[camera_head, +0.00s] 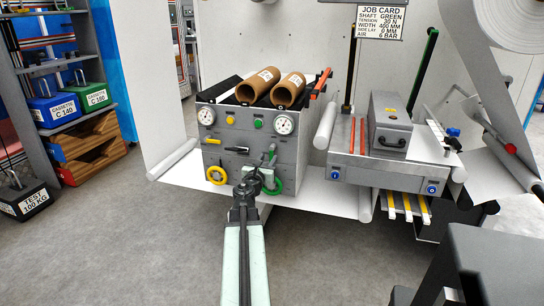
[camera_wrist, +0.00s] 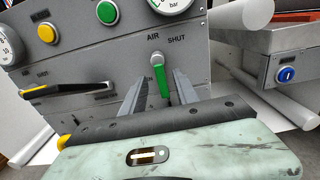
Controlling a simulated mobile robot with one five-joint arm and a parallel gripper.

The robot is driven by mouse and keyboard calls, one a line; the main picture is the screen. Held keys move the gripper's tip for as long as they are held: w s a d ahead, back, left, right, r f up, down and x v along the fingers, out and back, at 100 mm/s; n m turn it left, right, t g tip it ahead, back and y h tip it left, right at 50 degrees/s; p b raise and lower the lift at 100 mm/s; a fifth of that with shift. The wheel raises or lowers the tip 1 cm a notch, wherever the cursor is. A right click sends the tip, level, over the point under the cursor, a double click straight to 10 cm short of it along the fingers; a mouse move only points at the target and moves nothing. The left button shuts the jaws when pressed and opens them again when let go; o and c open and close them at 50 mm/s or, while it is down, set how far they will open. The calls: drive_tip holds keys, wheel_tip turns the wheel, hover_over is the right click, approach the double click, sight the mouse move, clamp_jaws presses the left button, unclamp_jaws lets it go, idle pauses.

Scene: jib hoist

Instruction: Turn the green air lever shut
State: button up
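The green air lever (camera_wrist: 162,80) is on the grey panel in the wrist view. It hangs down from its round pivot, under the word AIR, with SHUT printed to its upper right. Another label to its left is partly hidden. My gripper (camera_wrist: 160,77) is open, with one finger on each side of the lever in the picture. I cannot tell whether either finger touches it. In the head view, the lever (camera_head: 272,156) shows just above my gripper (camera_head: 257,172), which reaches to the front of the panel.
A green handwheel (camera_head: 279,187) sits close to my gripper, and a yellow handwheel (camera_head: 217,175) is further left. A black-handled lever (camera_wrist: 68,90) sticks out left of my fingers in the wrist view. A grey table (camera_head: 350,172) stands at right.

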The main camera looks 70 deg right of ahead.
sight(271, 155)
drive_tip(key=d, duration=0.5)
drive_tip(key=shift+w, duration=0.15)
clamp_jaws()
idle(1.0)
